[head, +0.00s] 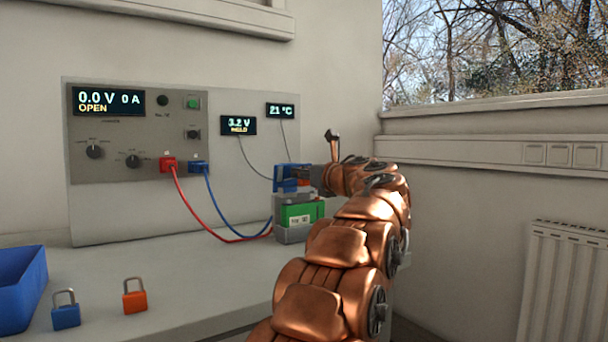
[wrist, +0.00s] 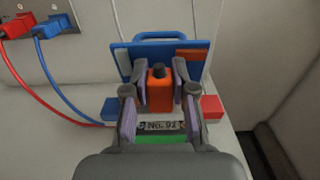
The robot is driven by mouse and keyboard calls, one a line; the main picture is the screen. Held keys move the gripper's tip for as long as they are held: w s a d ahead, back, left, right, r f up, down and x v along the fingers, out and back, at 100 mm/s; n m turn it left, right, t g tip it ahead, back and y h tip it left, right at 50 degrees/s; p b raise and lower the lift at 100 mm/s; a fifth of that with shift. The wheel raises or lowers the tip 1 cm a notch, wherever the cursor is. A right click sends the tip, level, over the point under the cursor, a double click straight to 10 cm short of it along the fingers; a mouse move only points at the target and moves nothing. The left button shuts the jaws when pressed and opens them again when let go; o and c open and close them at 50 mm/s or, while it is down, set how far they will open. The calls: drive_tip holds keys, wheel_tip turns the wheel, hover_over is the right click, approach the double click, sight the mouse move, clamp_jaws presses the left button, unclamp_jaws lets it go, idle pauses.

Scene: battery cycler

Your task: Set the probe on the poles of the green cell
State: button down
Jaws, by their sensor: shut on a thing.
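My gripper (wrist: 161,84) is shut on an orange block with a dark knob, which looks like the probe's grip (wrist: 160,93). In the head view, my gripper (head: 317,177) is above the green cell (head: 298,215), which sits in a grey holder (head: 291,235). A blue plate with a handle (wrist: 160,56) stands just beyond the grip. The cell's poles and the probe tips are hidden, so I cannot tell whether they touch.
The cycler panel (head: 133,136) reads 0.0 V, 0 A, OPEN. A small display (head: 238,125) reads 3.2 V; another (head: 280,111) reads 21 °C. Red and blue leads run to the holder. A blue padlock (head: 66,314), orange padlock (head: 135,300) and blue bin (head: 20,287) are left.

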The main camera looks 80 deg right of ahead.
drive_tip(key=shift+r+p, duration=2.2)
drive_tip(key=shift+r, duration=0.8)
